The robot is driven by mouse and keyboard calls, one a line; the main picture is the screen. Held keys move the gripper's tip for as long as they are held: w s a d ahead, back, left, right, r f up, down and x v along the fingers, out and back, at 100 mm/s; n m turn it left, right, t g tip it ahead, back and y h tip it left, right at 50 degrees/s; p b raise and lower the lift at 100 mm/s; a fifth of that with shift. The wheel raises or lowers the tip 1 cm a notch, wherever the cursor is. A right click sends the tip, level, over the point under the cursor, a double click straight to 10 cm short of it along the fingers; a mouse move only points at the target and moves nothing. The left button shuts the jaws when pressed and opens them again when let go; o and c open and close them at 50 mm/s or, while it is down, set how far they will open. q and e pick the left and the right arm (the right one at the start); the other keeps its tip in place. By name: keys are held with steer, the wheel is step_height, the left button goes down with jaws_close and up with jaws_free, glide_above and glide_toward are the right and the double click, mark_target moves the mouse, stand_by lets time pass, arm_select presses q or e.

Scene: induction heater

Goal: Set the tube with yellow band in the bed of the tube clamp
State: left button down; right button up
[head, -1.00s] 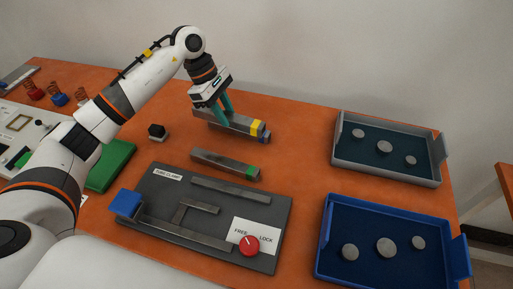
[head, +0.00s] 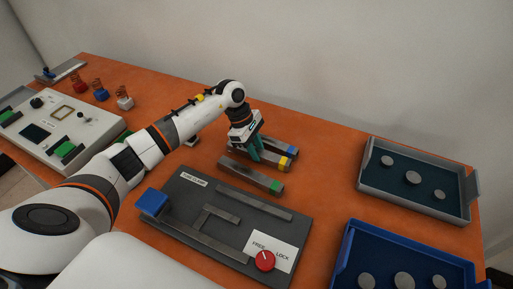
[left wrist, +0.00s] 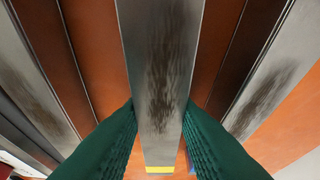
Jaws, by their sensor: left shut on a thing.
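The tube with yellow band (head: 271,159) is a grey bar with a yellow band near its right end. My left gripper (head: 258,160) is shut on it from above, and the left wrist view shows the tube (left wrist: 160,70) between the green fingers. It appears between the blue-banded and green-banded tubes; I cannot tell how far it is above the table. The tube clamp (head: 190,222) is a dark plate with raised grey bars, a blue block at left and a red knob (head: 265,260) beside a FREE/LOCK label. My right gripper is out of view.
The tube with blue band (head: 280,145) lies behind, the tube with green band (head: 250,174) in front. A grey tray (head: 470,212) and a blue tray (head: 345,250), each with round discs, stand at right. A control panel (head: 85,130) and springs are at left.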

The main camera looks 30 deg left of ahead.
arm_select(q)
steer(key=shift+f, duration=0.1)
steer(key=c, duration=1.1)
jaws_free()
